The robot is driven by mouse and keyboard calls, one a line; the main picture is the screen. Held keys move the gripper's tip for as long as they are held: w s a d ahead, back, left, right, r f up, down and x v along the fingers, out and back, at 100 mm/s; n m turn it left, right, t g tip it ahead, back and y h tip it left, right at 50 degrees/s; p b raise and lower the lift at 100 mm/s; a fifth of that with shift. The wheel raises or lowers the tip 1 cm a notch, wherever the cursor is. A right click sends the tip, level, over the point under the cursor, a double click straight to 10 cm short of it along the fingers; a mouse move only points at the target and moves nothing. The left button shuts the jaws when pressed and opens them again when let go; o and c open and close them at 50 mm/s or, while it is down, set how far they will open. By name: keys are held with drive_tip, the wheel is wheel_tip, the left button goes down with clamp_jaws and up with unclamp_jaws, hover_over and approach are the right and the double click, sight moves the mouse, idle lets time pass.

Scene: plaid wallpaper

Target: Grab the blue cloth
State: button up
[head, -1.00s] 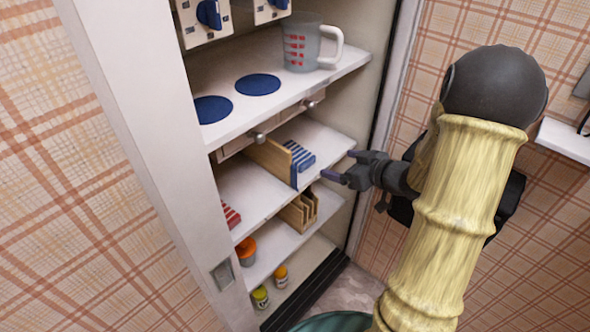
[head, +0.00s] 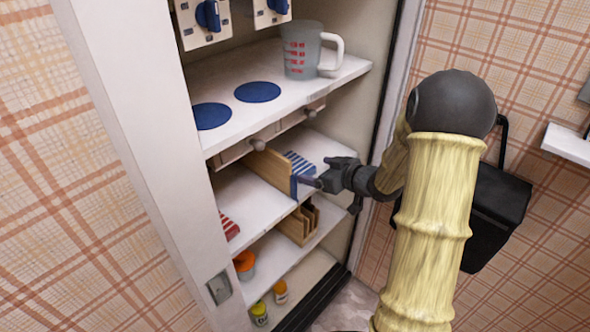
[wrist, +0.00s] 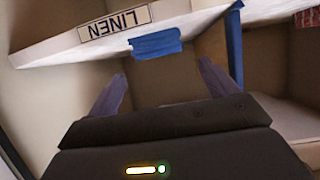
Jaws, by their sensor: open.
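The blue cloth (head: 300,163) is a folded, blue-and-white striped piece. It lies on the middle shelf in the head view, just right of an upright wooden divider with a blue front edge. My gripper (head: 312,180) is at the front of that shelf, its fingertips close to the cloth's near end and the blue edge. In the wrist view my gripper (wrist: 162,82) is open, with nothing seen between its purple fingers. A blue patch (wrist: 155,43) shows ahead of the fingers on a shelf edge; I cannot tell whether it is cloth.
The wooden divider (head: 268,169) stands beside the cloth. A measuring cup (head: 301,52) and blue discs (head: 257,92) are on the shelf above. A red striped cloth (head: 229,229) lies to the left. A wooden rack (head: 297,225) and jars (head: 281,291) are lower down.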

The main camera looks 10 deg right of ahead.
sight(303, 167)
drive_tip(key=shift+x, duration=1.75)
drive_tip(key=shift+b, duration=0.3)
drive_tip(key=b+x, duration=0.1)
drive_tip(key=x, duration=0.3)
drive_tip(key=shift+f+b, duration=0.25)
drive_tip(key=shift+b, duration=0.05)
drive_tip(key=shift+w+a+f, duration=0.1)
drive_tip(key=shift+w+a, duration=0.15)
drive_tip(key=shift+w, duration=0.15)
drive_tip(key=shift+c, duration=0.4)
drive_tip(key=c, duration=1)
